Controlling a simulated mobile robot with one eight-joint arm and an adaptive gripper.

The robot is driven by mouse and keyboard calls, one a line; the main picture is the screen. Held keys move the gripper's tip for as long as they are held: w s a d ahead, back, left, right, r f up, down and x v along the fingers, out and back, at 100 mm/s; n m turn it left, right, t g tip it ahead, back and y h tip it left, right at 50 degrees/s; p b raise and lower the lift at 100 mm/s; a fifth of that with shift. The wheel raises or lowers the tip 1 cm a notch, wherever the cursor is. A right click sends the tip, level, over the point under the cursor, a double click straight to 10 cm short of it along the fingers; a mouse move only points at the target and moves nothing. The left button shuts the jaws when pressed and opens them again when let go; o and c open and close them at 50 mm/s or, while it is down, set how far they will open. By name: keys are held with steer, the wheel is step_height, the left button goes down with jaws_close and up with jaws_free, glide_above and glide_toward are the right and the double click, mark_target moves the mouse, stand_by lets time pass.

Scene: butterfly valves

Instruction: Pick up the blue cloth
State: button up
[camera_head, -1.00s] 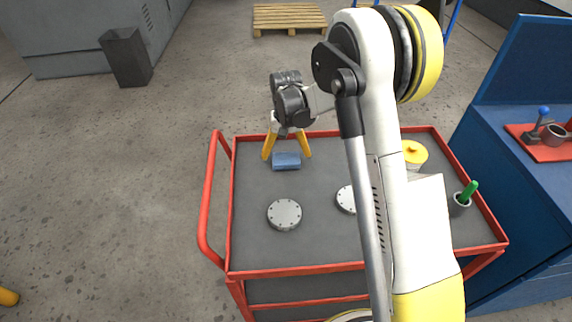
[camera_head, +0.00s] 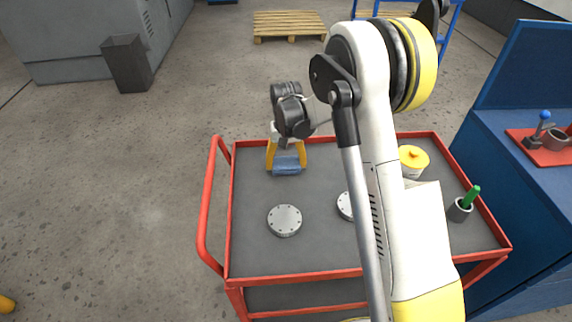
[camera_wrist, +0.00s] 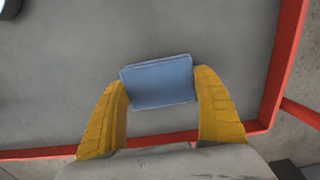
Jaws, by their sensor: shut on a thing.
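The blue cloth (camera_head: 286,166) is a small folded block at the far left part of the red cart's grey top. It also shows in the wrist view (camera_wrist: 160,82), between the two yellow fingers. My gripper (camera_head: 286,165) points down at the cloth, with a finger at each of its sides. In the wrist view my gripper (camera_wrist: 162,92) has its fingertips against the cloth's left and right ends. It is shut on the cloth. I cannot tell whether the cloth touches the cart top.
The red cart (camera_head: 300,271) has a raised rim. On it are a grey flanged disc (camera_head: 285,220), a second disc (camera_head: 346,205) partly behind my arm, a yellow-lidded pot (camera_head: 413,161) and a cup with a green handle (camera_head: 461,209). A blue bench (camera_head: 515,200) stands right.

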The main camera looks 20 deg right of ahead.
mark_target(286, 162)
step_height(286, 162, up, 4)
steer(key=shift+r+p, duration=0.1)
steer(key=shift+p, duration=0.9)
steer(key=s+d+r+p, duration=0.3)
steer(key=d+r, duration=0.3)
steer(key=d, duration=0.5)
steer(key=shift+s+r+p, duration=0.25)
steer(key=shift+s+p, duration=0.05)
steer(key=o, duration=0.3)
steer(key=shift+d, duration=0.1)
steer(key=shift+c, duration=1.3)
